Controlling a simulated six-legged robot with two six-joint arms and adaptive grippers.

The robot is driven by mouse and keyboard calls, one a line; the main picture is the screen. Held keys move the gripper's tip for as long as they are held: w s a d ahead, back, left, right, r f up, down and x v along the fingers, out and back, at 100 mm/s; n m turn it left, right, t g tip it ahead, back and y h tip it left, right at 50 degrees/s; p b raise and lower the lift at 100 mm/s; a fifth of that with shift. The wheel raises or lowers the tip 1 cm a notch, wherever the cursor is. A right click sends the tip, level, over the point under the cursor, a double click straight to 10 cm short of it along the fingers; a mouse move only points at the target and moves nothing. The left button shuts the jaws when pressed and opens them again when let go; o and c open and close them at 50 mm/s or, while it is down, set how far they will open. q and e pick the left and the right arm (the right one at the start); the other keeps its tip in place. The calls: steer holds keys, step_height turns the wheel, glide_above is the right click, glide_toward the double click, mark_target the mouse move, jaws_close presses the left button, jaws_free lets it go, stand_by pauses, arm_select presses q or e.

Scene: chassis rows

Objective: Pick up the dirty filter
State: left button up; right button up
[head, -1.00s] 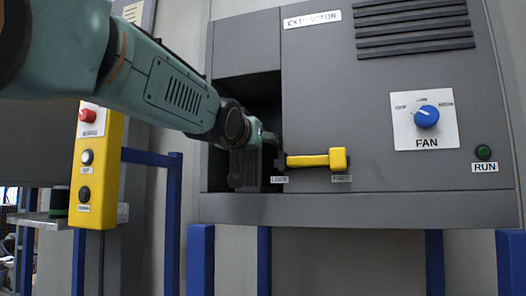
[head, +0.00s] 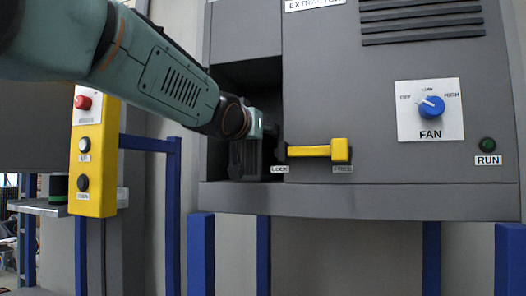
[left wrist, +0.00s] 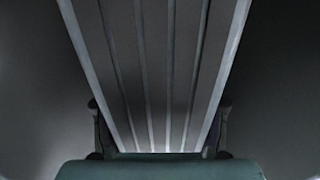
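The dirty filter, a pleated panel with pale side rails (left wrist: 173,60), fills the middle of the left wrist view. My left gripper (left wrist: 160,125) has one finger at each side of it, close to the rails; whether they press on it is unclear. In the head view my left gripper (head: 252,155) is inside the dark opening at the left of the extractor cabinet (head: 350,200), and the filter cannot be told apart there. The yellow latch handle (head: 318,151) lies horizontal, its knob above the FREE label. My right gripper is not in view.
A blue FAN dial (head: 431,107) and a dark green RUN button (head: 487,145) sit on the cabinet's right. A yellow button box (head: 95,150) stands left of the opening. Blue posts (head: 200,255) rise below the cabinet. The opening's walls are close around my gripper.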

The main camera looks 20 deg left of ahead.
arm_select(q)
steer(key=shift+s+d, duration=0.1)
steer(key=shift+s, duration=0.05)
steer(key=c, duration=0.6)
steer(key=shift+r, duration=0.2)
